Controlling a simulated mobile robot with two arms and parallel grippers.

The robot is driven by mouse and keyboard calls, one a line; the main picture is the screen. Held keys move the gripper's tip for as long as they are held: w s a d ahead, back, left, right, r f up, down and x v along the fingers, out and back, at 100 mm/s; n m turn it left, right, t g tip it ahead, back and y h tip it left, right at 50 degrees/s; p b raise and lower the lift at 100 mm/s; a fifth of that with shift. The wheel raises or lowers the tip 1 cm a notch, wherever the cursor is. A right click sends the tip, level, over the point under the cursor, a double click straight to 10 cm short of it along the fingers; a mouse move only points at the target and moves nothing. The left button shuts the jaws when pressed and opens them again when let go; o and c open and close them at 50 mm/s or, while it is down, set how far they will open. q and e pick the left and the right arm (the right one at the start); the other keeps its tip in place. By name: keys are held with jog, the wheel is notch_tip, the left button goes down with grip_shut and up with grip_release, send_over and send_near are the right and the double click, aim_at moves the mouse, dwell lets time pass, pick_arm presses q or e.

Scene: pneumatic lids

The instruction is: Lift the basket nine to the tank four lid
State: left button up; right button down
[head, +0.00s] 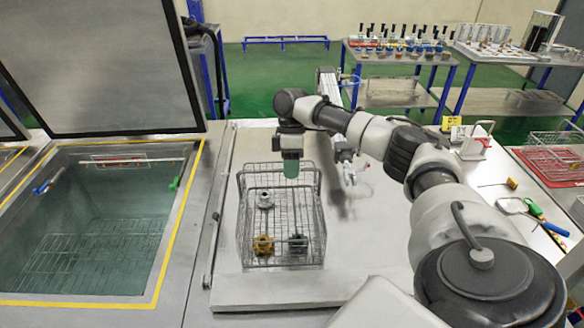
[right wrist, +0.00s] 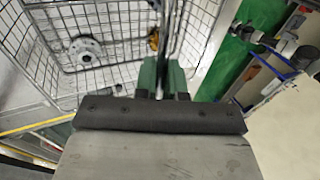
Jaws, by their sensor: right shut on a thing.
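A wire basket (head: 241,222) is in the middle of the head view, over a flat light-grey lid surface (head: 345,285). It looks upright. Inside it are a grey flanged part, a brass part and a dark part. My right gripper (head: 291,168) points down at the basket's far top rim. In the right wrist view its green fingers (right wrist: 163,82) are shut on the basket's handle bar, with the basket's wire wall (right wrist: 55,60) beyond. I cannot tell whether the basket's bottom touches the surface. My left gripper is not in view.
An open tank (head: 90,225) with a yellow-edged rim and its raised lid (head: 100,65) is at the left. Tools (head: 545,218) and a red tray (head: 555,165) lie at the right. Tables with bottles (head: 405,50) stand at the back.

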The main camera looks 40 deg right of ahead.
jog(key=shift+s+a+f, duration=0.15)
jog(key=shift+s+f, duration=0.05)
jog(key=shift+f, duration=0.35)
jog(key=c, duration=1.5)
grip_release()
jog(key=shift+c, duration=0.2)
jog(key=o, duration=0.4)
jog(key=shift+w, duration=0.3)
jog(key=shift+s, duration=0.15)
jog(key=shift+d+r, duration=0.2)
jog(key=shift+s+a+r+p+v, duration=0.25)
jog(key=shift+s+a+v, duration=0.3)
jog(key=shift+v, duration=3)
jog(key=shift+s+a+r+p+v, duration=0.1)
jog(key=shift+s+a+r+v, duration=0.4)
jog(key=shift+v, duration=3.1)
jog(key=shift+s+a+r+p+v, duration=0.25)
jog(key=shift+a+v, duration=0.45)
jog(key=shift+v, duration=2.85)
